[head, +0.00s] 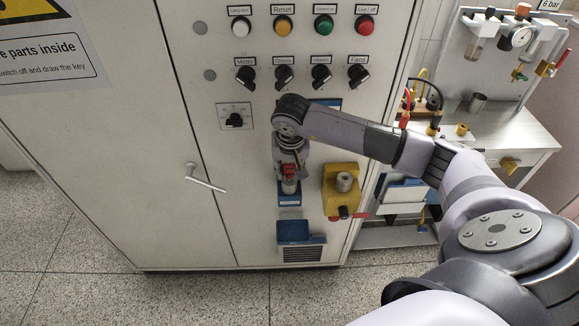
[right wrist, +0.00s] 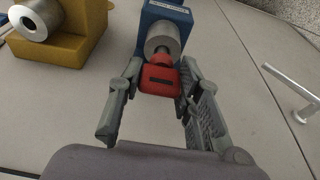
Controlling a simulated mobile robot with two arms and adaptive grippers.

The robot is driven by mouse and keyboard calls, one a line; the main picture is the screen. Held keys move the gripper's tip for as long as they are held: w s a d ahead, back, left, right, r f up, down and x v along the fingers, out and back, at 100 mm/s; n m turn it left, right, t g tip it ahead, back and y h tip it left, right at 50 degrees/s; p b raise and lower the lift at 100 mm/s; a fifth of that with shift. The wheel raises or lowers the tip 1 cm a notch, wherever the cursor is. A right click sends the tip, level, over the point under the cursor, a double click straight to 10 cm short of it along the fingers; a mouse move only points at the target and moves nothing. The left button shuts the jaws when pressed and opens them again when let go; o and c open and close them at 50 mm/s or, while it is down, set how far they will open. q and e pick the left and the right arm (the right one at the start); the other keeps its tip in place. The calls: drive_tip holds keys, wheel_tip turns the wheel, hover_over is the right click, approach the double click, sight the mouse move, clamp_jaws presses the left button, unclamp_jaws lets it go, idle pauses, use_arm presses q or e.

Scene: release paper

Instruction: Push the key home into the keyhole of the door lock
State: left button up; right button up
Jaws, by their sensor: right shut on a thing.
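The red key (right wrist: 160,78) is held by its head between the fingers of my right gripper (right wrist: 160,71). Its tip side faces the silver lock cylinder (right wrist: 162,38), with a short dark piece showing between head and cylinder. I cannot tell how deep the key sits. The cylinder stands out from a blue block (right wrist: 166,12) on the cabinet door. In the head view my right gripper (head: 289,162) is partly hidden by its own wrist, above the red key head (head: 289,171) and the blue block (head: 289,198). My left gripper is out of view.
A yellow block (head: 331,203) with a silver cylinder is just right of the lock, with a red-handled part below it. A blue tray (head: 294,232) is below, above a vent. A door handle (head: 206,178) is to the left. Knobs and buttons are above.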

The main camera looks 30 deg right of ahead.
drive_tip(key=shift+b+x, duration=0.65)
drive_tip(key=shift+x, duration=0.15)
drive_tip(key=o, duration=1.3)
drive_tip(key=shift+s+a, duration=0.1)
drive_tip(key=shift+s, duration=0.05)
drive_tip(key=shift+r, duration=0.1)
drive_tip(key=v, duration=1.2)
